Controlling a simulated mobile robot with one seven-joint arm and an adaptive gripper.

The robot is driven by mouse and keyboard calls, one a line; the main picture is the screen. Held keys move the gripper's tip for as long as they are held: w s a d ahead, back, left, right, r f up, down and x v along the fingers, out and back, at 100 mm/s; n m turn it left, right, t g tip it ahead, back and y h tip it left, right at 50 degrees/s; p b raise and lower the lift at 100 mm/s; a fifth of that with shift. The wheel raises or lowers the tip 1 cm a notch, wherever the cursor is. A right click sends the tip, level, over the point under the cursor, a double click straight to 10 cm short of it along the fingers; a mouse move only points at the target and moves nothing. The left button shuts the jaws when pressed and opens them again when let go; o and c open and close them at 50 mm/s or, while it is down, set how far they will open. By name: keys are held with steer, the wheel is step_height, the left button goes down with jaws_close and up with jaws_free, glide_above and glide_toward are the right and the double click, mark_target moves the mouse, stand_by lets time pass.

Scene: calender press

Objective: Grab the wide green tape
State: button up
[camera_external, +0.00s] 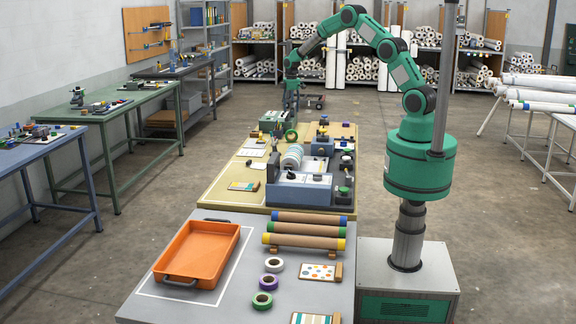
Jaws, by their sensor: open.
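A green tape roll (262,301) lies flat on the grey near table (190,311), in front of a purple roll (268,282) and a white roll (274,265). Another green ring-shaped thing (291,135) stands on the far tan table, beside a green box-like machine (272,121). I cannot tell from here which green one is wider. My arm reaches over the far table, and my gripper (291,108) points down above the green ring, open and far from the roll on the grey table. Its fingertips are small and hard to make out.
An orange tray (198,253) sits left on the grey table inside a white outline. Brown rolls with coloured ends (303,237) lie behind the tapes. A blue-grey press (299,188) and white cylinders (291,157) crowd the tan table. Sample cards (320,271) lie at right.

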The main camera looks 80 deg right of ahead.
mark_target(291, 130)
steer(key=shift+f, duration=0.15)
steer(key=shift+f, duration=4.15)
steer(key=shift+f, duration=0.1)
steer(key=shift+a+f+b, duration=0.1)
steer(key=shift+f+b, duration=0.25)
steer(key=shift+f, duration=2.2)
steer(key=c, duration=1.2)
steer(key=shift+r, duration=0.15)
steer(key=shift+c, duration=0.2)
